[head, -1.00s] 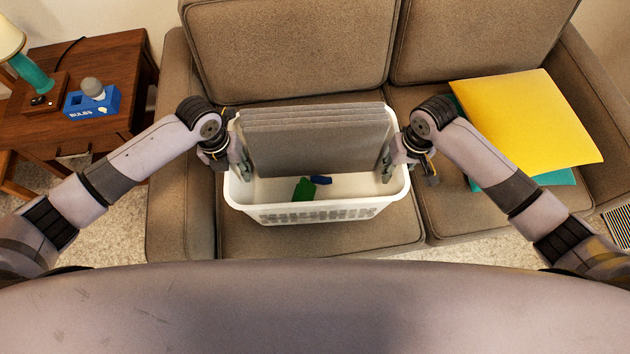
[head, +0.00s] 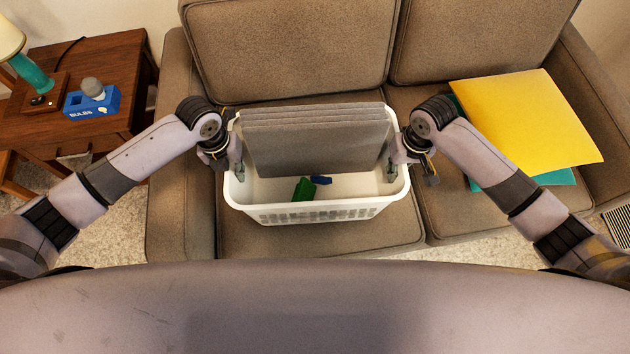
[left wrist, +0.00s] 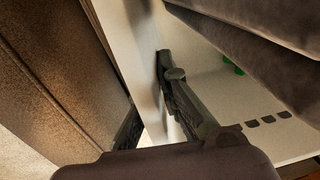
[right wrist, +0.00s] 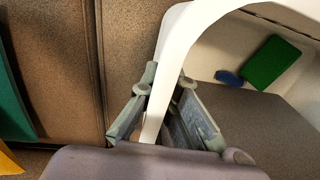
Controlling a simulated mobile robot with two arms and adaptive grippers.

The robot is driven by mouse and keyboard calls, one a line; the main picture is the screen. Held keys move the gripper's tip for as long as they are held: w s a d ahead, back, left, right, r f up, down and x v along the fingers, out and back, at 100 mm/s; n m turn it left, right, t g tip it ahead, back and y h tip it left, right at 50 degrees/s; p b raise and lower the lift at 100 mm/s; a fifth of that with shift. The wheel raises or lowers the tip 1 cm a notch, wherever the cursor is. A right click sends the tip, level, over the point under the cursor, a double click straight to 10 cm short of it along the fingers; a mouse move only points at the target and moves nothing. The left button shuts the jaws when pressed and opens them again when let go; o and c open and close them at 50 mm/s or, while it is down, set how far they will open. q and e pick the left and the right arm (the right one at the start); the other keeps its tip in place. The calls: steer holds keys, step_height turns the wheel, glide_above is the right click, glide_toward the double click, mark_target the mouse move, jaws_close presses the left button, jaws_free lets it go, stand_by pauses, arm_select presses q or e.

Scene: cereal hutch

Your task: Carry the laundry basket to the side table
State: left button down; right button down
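The white laundry basket (head: 300,212) stands upright on the sofa seat. Grey folded fabric (head: 315,145), a green item (head: 304,189) and a blue item (head: 321,180) are inside it. My left gripper (head: 236,165) is at its left end wall, one finger inside and one outside, closed on the wall; it also shows in the left wrist view (left wrist: 148,95). My right gripper (head: 396,168) pinches the right end wall the same way, seen in the right wrist view (right wrist: 164,88). The wooden side table (head: 125,70) stands at the left, beyond the sofa arm.
The table holds a lamp (head: 33,75), a blue bulbs box (head: 93,101) and a small wooden tray (head: 46,95). The sofa's left arm (head: 172,190) stands between basket and table. A yellow folder or cushion (head: 525,115) with teal beneath lies at the right.

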mark_target(233, 165)
arm_select(q)
steer(key=shift+w+r, duration=0.1)
steer(key=shift+r, duration=0.15)
arm_select(e)
steer(key=shift+w+r, duration=0.1)
steer(key=shift+r, duration=0.15)
